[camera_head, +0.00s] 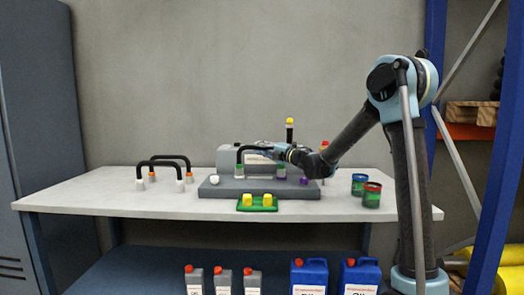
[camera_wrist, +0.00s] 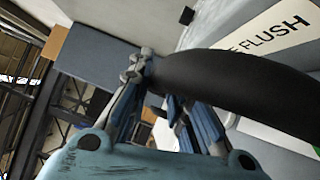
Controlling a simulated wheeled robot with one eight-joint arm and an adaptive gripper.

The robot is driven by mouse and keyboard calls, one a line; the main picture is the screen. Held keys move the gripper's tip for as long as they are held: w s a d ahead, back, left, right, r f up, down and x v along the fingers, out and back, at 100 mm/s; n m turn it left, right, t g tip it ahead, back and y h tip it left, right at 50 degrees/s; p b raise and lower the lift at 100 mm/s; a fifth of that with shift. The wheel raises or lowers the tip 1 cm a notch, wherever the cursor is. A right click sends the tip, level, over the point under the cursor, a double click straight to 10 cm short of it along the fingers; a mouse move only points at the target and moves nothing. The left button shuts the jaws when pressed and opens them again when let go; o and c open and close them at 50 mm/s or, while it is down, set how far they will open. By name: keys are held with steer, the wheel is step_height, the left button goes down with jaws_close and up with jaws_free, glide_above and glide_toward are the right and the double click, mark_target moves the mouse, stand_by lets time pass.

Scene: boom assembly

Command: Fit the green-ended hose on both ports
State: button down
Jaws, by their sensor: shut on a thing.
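My gripper (camera_head: 272,151) is shut on a black arched hose (camera_head: 250,147), near the top of its arch. The ports under the ends are not clear.
A green tray (camera_head: 240,208) with yellow blocks is in front of the base block. A yellow-topped post (camera_head: 290,124) rises behind my gripper.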

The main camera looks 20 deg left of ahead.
steer(key=c, duration=1.8)
jaws_free()
steer(key=shift+o, duration=0.2)
steer(key=shift+d, duration=0.1)
steer(key=v, duration=1.1)
